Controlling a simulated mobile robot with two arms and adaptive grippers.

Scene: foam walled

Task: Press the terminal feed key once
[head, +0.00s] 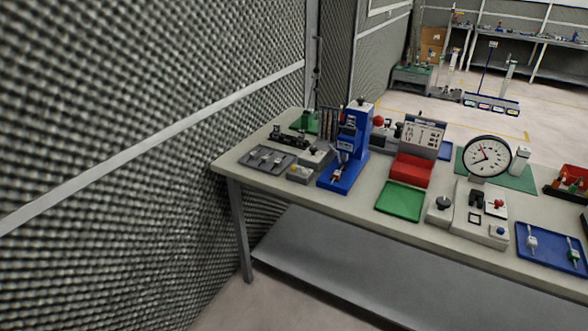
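Several small controls stand on the workbench (350,195), and the frame is too small to read any label, so I cannot tell which is the terminal feed key. A blue bench press (352,140) stands upright at the left part of the bench. A grey box (302,172) with a small yellowish button sits just left of its base. A pale control panel (470,228) with red, black and blue parts lies near the front edge at the right. Neither of my grippers is in view.
A green tray (400,201), a red bin (411,170), a round dial gauge (487,156) and a blue tray (553,247) share the bench. A foam wall (130,120) closes off the left. Open floor (215,305) shows before the bench.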

